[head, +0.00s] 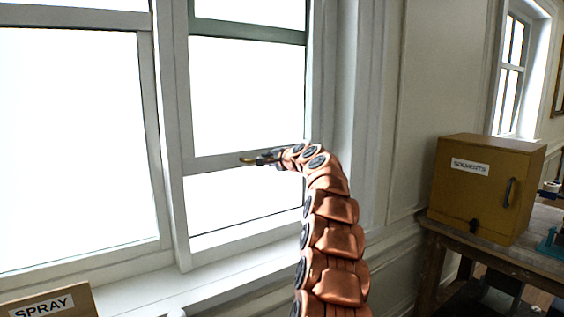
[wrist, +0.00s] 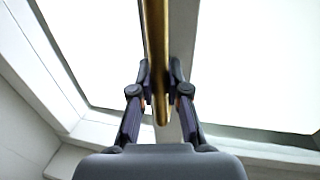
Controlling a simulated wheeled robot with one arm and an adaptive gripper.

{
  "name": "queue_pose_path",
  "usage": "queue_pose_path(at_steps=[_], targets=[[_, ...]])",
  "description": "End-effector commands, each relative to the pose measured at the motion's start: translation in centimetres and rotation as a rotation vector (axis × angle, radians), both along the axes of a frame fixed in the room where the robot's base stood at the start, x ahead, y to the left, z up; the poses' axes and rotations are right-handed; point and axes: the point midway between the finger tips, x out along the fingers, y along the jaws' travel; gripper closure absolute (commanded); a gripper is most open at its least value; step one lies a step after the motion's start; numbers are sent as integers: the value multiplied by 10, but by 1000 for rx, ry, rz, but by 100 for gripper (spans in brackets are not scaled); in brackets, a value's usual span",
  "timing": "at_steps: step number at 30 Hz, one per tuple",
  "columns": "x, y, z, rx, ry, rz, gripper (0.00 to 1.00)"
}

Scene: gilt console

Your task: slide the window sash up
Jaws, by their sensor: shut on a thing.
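The window sash (head: 212,162) is in the right-hand window in the head view. Its pale bottom rail stands well above the sill, with a bright gap below it. My gripper (head: 266,158) is at this rail, near its right end. In the wrist view my gripper (wrist: 160,88) is shut on a brass bar-like handle (wrist: 155,45), one finger on each side. The brass end also shows just left of the gripper in the head view (head: 247,161). How the handle joins the rail is hidden.
A window sill (head: 215,279) runs below the windows. A box marked SPRAY (head: 50,303) is at the lower left. A yellow SOLVENTS cabinet (head: 470,205) stands on a wooden bench (head: 445,238) at the right.

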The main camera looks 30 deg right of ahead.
Motion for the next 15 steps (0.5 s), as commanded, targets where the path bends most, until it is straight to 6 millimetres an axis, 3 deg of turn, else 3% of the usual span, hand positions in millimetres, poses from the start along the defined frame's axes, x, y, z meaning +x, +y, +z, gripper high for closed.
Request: queue_pose_path(at_steps=[13, 14, 15], targets=[[2, 5, 4, 0, -2, 6, 100], [1, 4, 4, 0, -2, 5, 82], [1, 4, 4, 0, -1, 5, 78]])
